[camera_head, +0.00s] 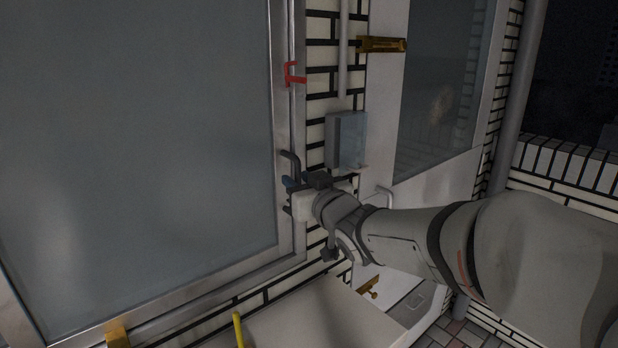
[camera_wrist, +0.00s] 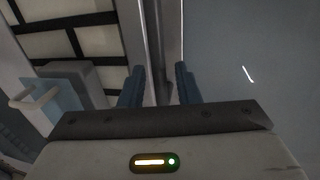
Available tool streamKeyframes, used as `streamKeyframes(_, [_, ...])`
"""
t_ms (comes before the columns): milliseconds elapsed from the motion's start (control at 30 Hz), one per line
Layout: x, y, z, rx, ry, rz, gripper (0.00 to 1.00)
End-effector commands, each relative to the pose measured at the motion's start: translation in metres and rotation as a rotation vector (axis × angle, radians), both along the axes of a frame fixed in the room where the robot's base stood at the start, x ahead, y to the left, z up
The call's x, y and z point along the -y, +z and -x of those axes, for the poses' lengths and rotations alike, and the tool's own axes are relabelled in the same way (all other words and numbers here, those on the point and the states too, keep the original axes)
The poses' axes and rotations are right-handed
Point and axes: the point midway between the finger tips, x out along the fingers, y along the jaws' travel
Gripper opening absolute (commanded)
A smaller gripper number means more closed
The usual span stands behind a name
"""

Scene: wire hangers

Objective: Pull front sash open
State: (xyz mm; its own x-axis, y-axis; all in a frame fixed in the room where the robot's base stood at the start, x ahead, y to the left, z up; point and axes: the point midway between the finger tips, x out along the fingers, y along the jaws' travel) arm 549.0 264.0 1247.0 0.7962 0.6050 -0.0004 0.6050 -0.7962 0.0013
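The front sash appears to be the large frosted glass pane (camera_head: 140,130) in a metal frame (camera_head: 285,120) at the left of the head view. Its glass also fills the right of the wrist view (camera_wrist: 240,60). A dark bent handle (camera_head: 291,160) stands on the frame's right edge. My gripper (camera_head: 288,195) is at that edge, just below the handle's visible top. In the wrist view my gripper's two dark blue fingers (camera_wrist: 160,88) are apart, with the vertical frame edge and a grey bar between them. I cannot tell whether they touch the handle.
A red hook-like latch (camera_head: 294,75) sits higher on the frame. A pale box (camera_head: 346,140) is on the brick wall beside my wrist. A second window (camera_head: 432,90) with a brass piece (camera_head: 382,44) is at right. A pale ledge (camera_head: 320,318) lies below.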

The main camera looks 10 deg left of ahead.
Motion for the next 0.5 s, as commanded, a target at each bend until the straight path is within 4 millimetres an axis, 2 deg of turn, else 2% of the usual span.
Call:
streamKeyframes(133, [-0.006, 0.0, -0.0075, 0.0, 0.001, 0.001, 0.3])
streamKeyframes(400, [-0.0062, -0.0002, -0.0087, 0.001, -0.001, 0.001, 0.3])
streamKeyframes(500, [-0.006, -0.0002, -0.0087, 0.001, -0.001, 0.001, 0.23])
